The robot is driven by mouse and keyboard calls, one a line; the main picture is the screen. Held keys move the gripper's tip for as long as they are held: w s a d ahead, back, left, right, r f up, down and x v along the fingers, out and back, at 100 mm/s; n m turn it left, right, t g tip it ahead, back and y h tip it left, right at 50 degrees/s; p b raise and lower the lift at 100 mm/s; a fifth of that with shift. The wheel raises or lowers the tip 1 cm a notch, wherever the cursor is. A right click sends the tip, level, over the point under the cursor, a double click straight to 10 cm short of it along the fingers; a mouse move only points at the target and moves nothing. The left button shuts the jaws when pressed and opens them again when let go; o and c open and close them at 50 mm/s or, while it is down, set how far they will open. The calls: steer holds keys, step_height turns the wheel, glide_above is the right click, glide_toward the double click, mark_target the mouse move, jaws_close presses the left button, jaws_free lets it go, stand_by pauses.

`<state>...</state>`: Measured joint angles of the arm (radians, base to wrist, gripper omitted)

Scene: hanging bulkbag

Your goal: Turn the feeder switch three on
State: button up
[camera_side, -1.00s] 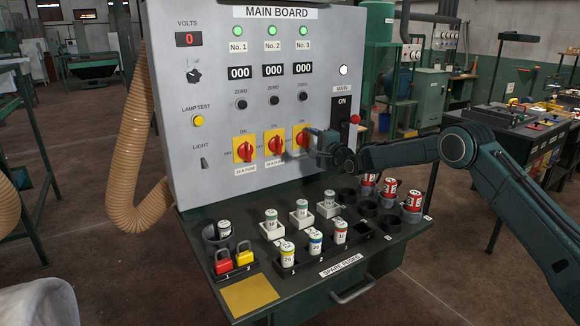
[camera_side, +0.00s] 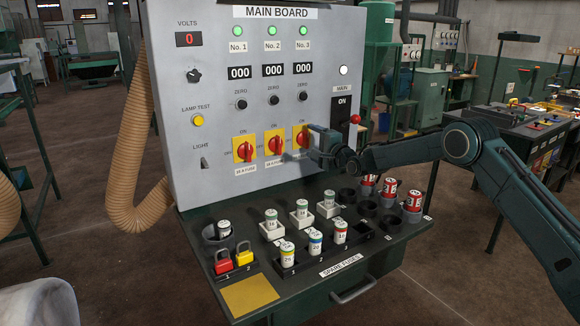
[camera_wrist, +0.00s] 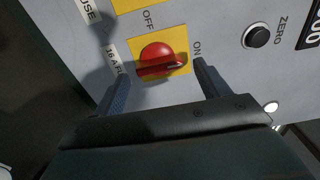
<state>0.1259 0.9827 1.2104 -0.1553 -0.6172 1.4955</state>
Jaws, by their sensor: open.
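Feeder switch three (camera_side: 301,138) is the rightmost of three red rotary knobs on yellow plates, low on the grey main board. My gripper (camera_side: 312,143) is in front of it and hides part of its plate. In the wrist view, the red knob (camera_wrist: 157,60) shows between my open, empty fingers (camera_wrist: 161,82), apart from them. Its ridge lies with one end towards the ON mark at the right; OFF is at the top of that view. Feeder switches one (camera_side: 245,149) and two (camera_side: 274,144) stand to the left.
The fuse shelf (camera_side: 372,252) below holds white fuses, red fuses and two padlocks. The main switch (camera_side: 341,109) with its red-ended lever is right of my gripper. Black zero knobs (camera_side: 303,96) sit above the feeder switches.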

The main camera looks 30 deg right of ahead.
steer(key=s, duration=1.3)
stand_by(0.4)
steer(key=s+a+r+n+g+y, duration=0.1)
steer(key=s+a+r+n+g, duration=0.3)
steer(key=s, duration=0.5)
steer(key=s+a+r+n+g, duration=0.2)
steer(key=s+r+n, duration=0.4)
steer(key=s, duration=0.3)
steer(key=s+f+n+g, duration=0.2)
steer(key=s+n+g, duration=0.1)
steer(key=s, duration=1.2)
steer(key=s+f+n+g+h, duration=0.1)
steer(key=s+n+g, duration=0.2)
steer(key=s, duration=1.2)
steer(key=shift+a+f+n, duration=0.25)
steer(key=shift+f+n, duration=0.1)
steer(key=shift+n, duration=0.75)
steer(key=shift+s, duration=0.1)
